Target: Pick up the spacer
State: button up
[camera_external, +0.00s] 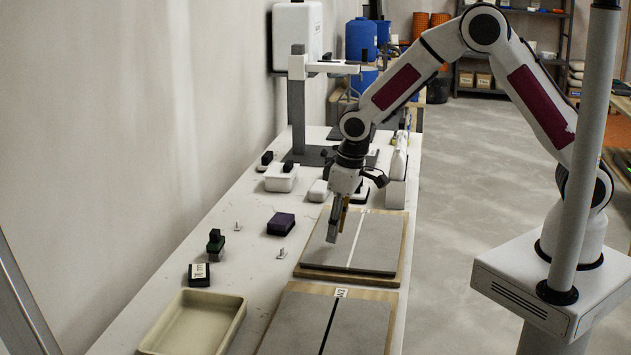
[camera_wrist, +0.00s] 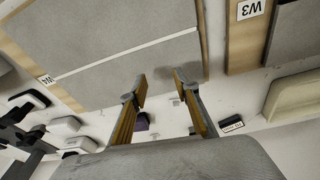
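Two small pale upright pieces stand on the white bench, one at the left (camera_external: 238,227) and one nearer the boards (camera_external: 282,253); either may be the spacer, and I cannot tell which from their size. My gripper (camera_external: 336,230) hangs over the grey tiled board (camera_external: 375,240), to the right of both pieces and apart from them. In the wrist view, my gripper (camera_wrist: 160,77) has its two fingers spread with nothing visible between the tips. The tile surface lies beyond them, with a pale joint line (camera_wrist: 125,56).
A second tiled board labelled W3 (camera_external: 379,296) lies in front, and a beige tray (camera_external: 238,312) is at its left. A dark purple block (camera_external: 281,224), a green-and-black block (camera_external: 215,246) and a black labelled box (camera_external: 199,275) stand on the bench. White containers (camera_external: 281,179) stand farther back.

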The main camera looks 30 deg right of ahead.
jog(key=a, duration=0.1)
jog(key=w+a+f, duration=0.1)
jog(key=w+a, duration=0.1)
jog(key=shift+w+a+f, duration=0.1)
jog(key=shift+a+f, duration=0.05)
jog(key=shift+f, duration=0.1)
jog(key=t+y, duration=0.2)
send_near(282, 248)
jog(key=shift+w+f, duration=0.2)
jog(key=shift+f, duration=0.15)
jog(key=shift+x, duration=1.3)
jog(key=shift+f, duration=0.15)
jog(key=shift+x, duration=2.5)
jog(key=c, duration=0.8)
